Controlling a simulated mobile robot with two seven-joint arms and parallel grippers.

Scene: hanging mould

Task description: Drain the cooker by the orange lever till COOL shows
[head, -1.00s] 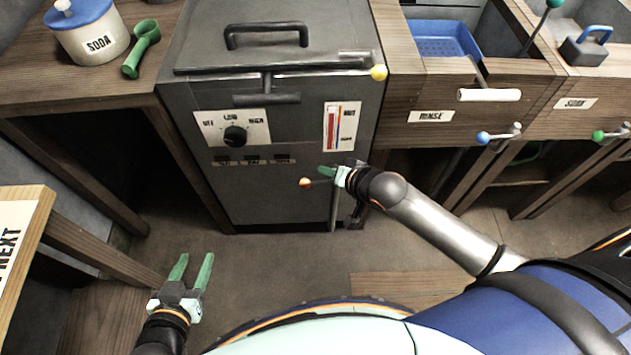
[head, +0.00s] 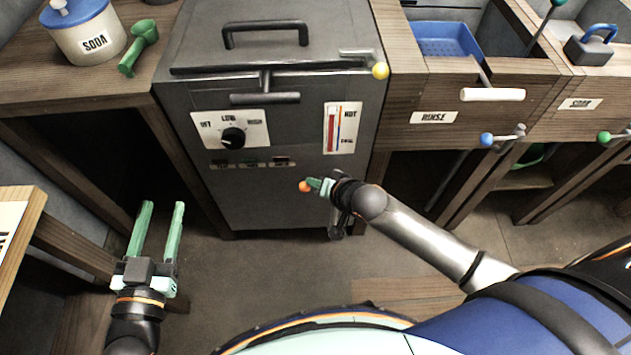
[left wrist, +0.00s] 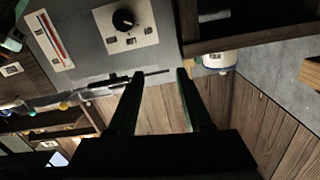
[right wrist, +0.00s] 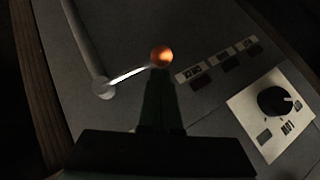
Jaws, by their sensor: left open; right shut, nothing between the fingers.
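The grey cooker (head: 280,190) stands in the middle of the head view. Its orange lever knob (head: 305,186) is low on the front; in the right wrist view the knob (right wrist: 162,57) sits on a thin metal rod from a round pivot. The HOT–COOL gauge (head: 342,128) shows a red column; its exact level is too small to read. My right gripper (head: 314,184) is shut and empty, its fingertips right beside the knob; I cannot tell if they touch. My left gripper (head: 163,206) is open and empty, low at the left, away from the cooker.
A control dial (head: 233,137) and small lamps are on the cooker front. A yellow-knobbed handle (head: 380,71) is at its top right. The RINSE station (head: 433,117) is at the right. The floor ahead is clear.

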